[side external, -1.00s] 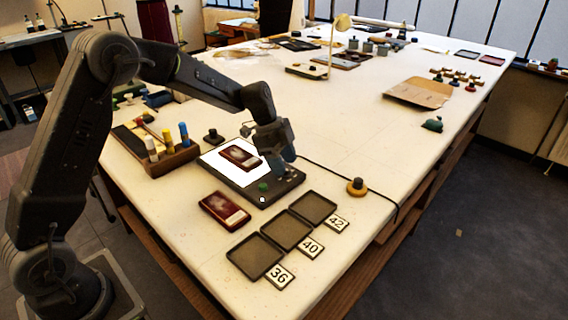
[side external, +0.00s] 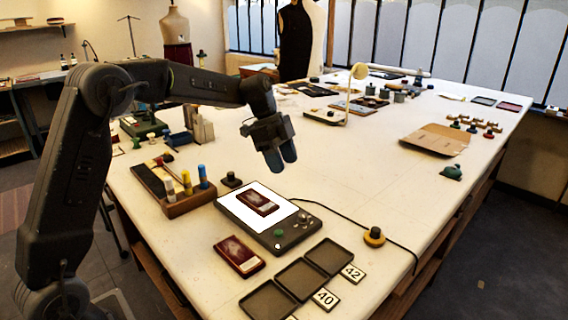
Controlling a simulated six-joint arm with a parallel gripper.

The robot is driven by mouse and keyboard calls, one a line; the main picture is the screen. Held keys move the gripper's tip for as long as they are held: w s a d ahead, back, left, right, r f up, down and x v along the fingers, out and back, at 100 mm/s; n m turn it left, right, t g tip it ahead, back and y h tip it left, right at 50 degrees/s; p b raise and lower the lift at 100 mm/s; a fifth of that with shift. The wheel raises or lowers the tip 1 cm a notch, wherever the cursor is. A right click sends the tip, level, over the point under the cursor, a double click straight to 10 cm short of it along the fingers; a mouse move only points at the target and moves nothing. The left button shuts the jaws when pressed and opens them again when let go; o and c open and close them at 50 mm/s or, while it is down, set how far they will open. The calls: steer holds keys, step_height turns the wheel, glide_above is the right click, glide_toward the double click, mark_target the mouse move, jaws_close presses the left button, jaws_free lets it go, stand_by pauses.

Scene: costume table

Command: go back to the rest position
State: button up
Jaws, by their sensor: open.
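My gripper (side external: 282,166) hangs above the far right part of the light pad, fingers pointing down, with nothing between them. It is open and clear of the table. The light pad (side external: 285,241) has a glowing white face and a dark frame with knobs and a green button. A dark red packet (side external: 258,202) lies on its lit face. A second dark red packet (side external: 239,256) lies on the table in front of the pad.
Shallow dark trays (side external: 299,279) stand in a row at the front, with number cards 40 (side external: 325,299) and 42 (side external: 353,273). A wooden box with coloured sticks (side external: 174,203) is left of the pad. The table's middle is clear.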

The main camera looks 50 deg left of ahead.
steer(key=s+d+r+n+t+y, duration=0.1)
steer(key=s+d+r+n, duration=0.25)
steer(key=s, duration=0.45)
steer(key=s+d+r+n+t+y, duration=0.1)
steer(key=s+d+r+n+y, duration=0.2)
steer(key=s, duration=0.5)
steer(key=s+f+n+t, duration=0.1)
steer(key=s+f+n, duration=0.1)
steer(key=s+n, duration=0.2)
steer(key=s+f+n+t, duration=0.1)
steer(key=s+n, duration=0.3)
steer(key=s, duration=0.5)
steer(key=shift+s+a+f, duration=0.2)
steer(key=shift+s+f, duration=0.05)
steer(key=shift+f, duration=0.5)
